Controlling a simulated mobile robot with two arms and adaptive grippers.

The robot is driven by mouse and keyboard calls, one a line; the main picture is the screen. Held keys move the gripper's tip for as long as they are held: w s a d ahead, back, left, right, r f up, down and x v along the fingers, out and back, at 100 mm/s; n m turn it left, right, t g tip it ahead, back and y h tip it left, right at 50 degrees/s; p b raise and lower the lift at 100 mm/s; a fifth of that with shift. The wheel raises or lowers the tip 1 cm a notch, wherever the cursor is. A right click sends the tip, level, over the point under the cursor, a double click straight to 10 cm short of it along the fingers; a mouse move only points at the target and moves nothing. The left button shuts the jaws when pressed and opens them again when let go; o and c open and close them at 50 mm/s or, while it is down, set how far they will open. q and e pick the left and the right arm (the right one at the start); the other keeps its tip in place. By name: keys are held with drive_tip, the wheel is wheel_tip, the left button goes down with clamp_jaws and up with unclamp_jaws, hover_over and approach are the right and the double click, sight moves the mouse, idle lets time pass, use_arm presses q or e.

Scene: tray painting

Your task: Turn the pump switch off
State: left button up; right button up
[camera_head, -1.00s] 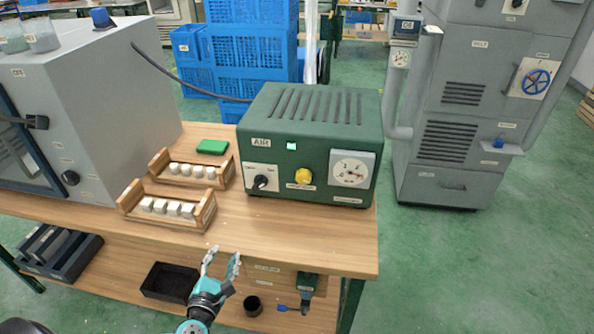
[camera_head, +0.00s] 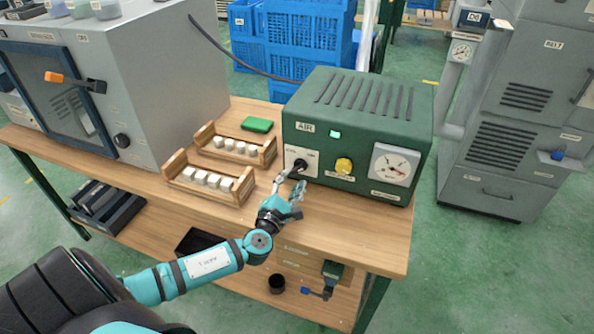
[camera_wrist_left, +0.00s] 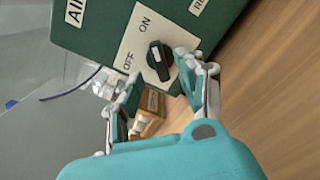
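The pump box (camera_head: 355,130) is a green cabinet marked AIR on the wooden bench. Its black rotary switch (camera_head: 298,165) sits on a white plate at the front left. In the left wrist view the knob (camera_wrist_left: 160,60) lies beside the ON and OFF labels, its white mark pointing roughly towards ON. My left gripper (camera_head: 290,183) is just in front of the switch, fingers apart. In the left wrist view the gripper (camera_wrist_left: 159,70) has the knob between its fingertips, closer to the right finger; I cannot tell whether they touch. My right gripper is not in view.
A yellow knob (camera_head: 344,166) and a dial gauge (camera_head: 394,167) are right of the switch. Two wooden racks (camera_head: 185,184) with white blocks and a green block (camera_head: 257,125) stand to the left. A grey cabinet (camera_head: 165,90) fills the bench's left side.

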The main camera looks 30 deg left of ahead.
sight(297, 172)
use_arm(q)
drive_tip(key=shift+x, duration=2.35)
drive_tip(key=shift+d, duration=0.1)
clamp_jaws()
